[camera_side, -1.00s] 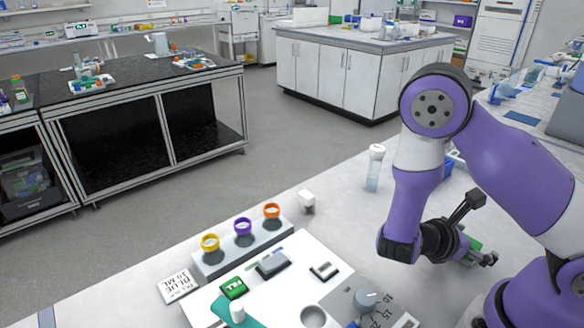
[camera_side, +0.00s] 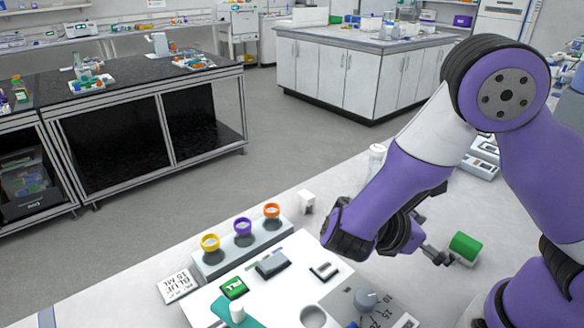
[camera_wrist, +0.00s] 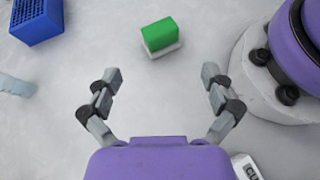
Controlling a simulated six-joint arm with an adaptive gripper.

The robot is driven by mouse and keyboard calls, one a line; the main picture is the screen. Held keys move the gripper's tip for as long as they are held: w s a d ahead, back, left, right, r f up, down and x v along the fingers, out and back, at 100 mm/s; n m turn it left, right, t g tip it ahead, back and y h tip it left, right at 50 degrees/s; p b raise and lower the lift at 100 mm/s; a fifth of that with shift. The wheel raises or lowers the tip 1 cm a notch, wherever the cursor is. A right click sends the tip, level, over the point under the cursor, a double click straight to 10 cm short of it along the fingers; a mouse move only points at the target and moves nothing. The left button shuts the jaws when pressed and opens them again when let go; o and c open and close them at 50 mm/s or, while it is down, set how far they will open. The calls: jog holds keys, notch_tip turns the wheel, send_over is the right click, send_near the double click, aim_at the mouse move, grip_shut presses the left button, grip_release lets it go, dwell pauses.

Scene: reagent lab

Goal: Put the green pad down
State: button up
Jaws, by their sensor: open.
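The green pad (camera_wrist: 158,33) lies on a thin pale base on the white bench top in the wrist view. It also shows in the side view (camera_side: 465,246), to the right of my gripper. My gripper (camera_wrist: 160,80) is open and empty, its two fingers spread wide. The pad lies beyond the fingertips, roughly centred between them, and touches neither. In the side view my gripper (camera_side: 440,256) is low over the bench, just left of the pad.
A blue container (camera_wrist: 37,20) is at the upper left of the wrist view, with a clear tube (camera_wrist: 16,86) below it. A rack with yellow, purple and orange rings (camera_side: 243,244) and a white board (camera_side: 300,262) stand on the bench. Bench around the pad is clear.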

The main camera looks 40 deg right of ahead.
jog(key=shift+w+r+m+y, duration=0.3)
jog(key=shift+w+m+y, duration=0.1)
jog(key=shift+m+y, duration=0.55)
jog(key=w+a+r+m+t+y, duration=0.2)
jog(key=a+r+m+t+y, duration=0.1)
jog(key=r+m+t+y, duration=0.6)
jog(key=shift+w+a+r+m+t, duration=0.3)
jog(key=shift+w+r+m+t, duration=0.1)
jog(key=shift+r+m, duration=0.25)
jog(key=shift+a+r+m+t+y, duration=0.25)
jog(key=shift+r+m+t, duration=0.05)
jog(key=shift+r, duration=0.15)
jog(key=shift+c, duration=1)
jog(key=shift+d, duration=0.1)
